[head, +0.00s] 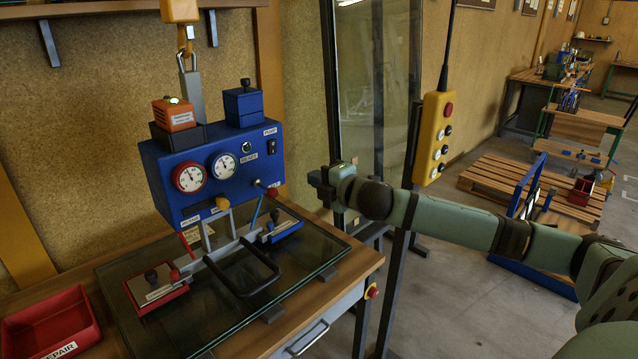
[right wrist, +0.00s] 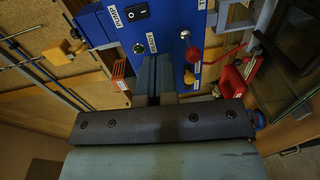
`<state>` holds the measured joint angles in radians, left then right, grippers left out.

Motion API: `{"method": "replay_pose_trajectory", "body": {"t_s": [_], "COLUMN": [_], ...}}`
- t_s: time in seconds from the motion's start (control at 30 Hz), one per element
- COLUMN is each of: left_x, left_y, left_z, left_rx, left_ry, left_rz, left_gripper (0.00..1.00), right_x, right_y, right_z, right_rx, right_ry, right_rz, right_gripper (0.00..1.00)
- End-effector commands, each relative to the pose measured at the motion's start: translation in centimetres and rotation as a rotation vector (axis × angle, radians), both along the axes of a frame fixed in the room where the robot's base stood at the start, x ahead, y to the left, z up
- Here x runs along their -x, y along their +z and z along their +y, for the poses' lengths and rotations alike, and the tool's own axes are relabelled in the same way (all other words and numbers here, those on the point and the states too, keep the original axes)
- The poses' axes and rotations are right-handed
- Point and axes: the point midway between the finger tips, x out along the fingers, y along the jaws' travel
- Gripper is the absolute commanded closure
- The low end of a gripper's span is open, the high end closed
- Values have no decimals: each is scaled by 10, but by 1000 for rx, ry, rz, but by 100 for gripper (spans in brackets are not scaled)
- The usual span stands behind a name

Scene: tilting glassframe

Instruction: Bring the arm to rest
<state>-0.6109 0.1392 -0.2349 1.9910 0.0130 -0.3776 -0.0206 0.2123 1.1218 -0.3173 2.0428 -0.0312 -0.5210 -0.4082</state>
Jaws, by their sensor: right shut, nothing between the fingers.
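My right arm (head: 470,221) reaches in from the right of the head view, roughly level. Its gripper (head: 322,186) is shut and empty, pointing left in front of the glass panel by the wall. In the right wrist view, the shut fingers (right wrist: 155,78) show in front of the blue control box (right wrist: 172,38). In the head view the gripper is clear of that box and right of it. My left gripper is in neither view.
The blue lifter box (head: 215,165) hangs from a yellow hoist (head: 180,12) over a glass pane (head: 215,315) on the wooden table. A yellow pendant (head: 433,138) hangs behind my forearm. A red bin (head: 52,325) is at left. Pallets (head: 490,178) stand at right.

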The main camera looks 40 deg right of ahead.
Motion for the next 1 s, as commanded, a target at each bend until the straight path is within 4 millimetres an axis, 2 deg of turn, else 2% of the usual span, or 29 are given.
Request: {"method": "replay_pose_trajectory", "body": {"t_s": [0.73,0.77,0.87,0.97,1.0], "left_x": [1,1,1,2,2], "left_y": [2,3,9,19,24], "left_z": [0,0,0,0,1], "left_rx": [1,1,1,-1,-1], "left_ry": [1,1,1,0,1], "left_rz": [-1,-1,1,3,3], "left_gripper": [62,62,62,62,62], "right_x": [5,6,13,30,41], "right_y": [-5,-10,-40,-90,-114], "right_z": [2,4,20,47,61], "right_rx": [-13,-25,-114,-272,-348], "right_ry": [2,4,14,20,19], "right_rz": [8,16,67,153,193], "right_gripper": [100,100,100,100,100]}}
